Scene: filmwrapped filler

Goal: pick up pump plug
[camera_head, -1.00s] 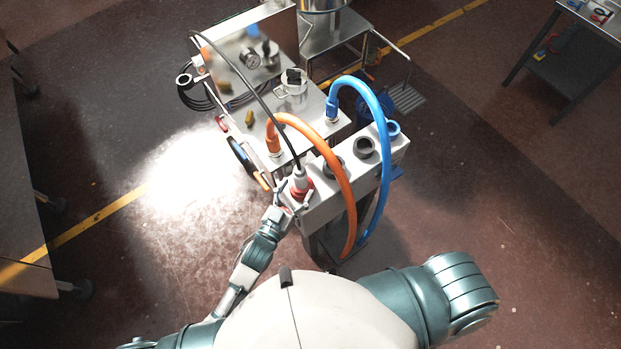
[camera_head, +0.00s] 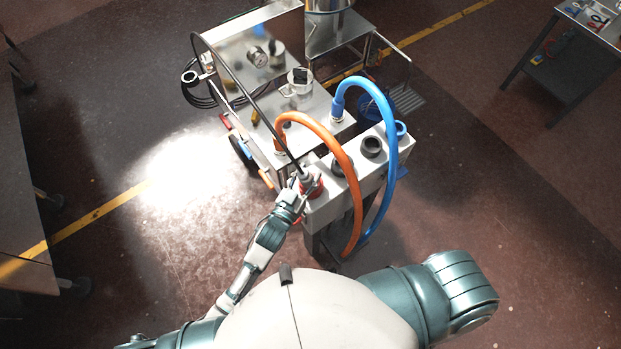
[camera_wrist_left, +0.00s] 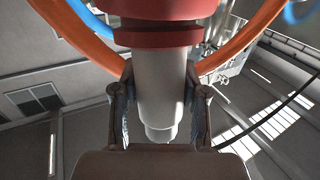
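The pump plug (camera_head: 305,175) is pale grey, with a black cable from its top. It stands at a red ring (camera_head: 310,190) on the left end of the pale socket box. In the left wrist view the plug (camera_wrist_left: 162,95) runs down the middle, below the red ring (camera_wrist_left: 165,35). My left gripper (camera_head: 308,186) reaches the plug from the near left. Its two fingers (camera_wrist_left: 162,80) lie on either side of the plug, with the tips against its sides. The plug hides part of the contact. My right gripper is out of view.
An orange hose (camera_head: 345,165) and a blue hose (camera_head: 387,110) arch over the socket box (camera_head: 372,178), close right of the plug. A dark open socket (camera_head: 372,147) is on the box. A metal cart (camera_head: 270,95) stands behind. Floor to the left is clear.

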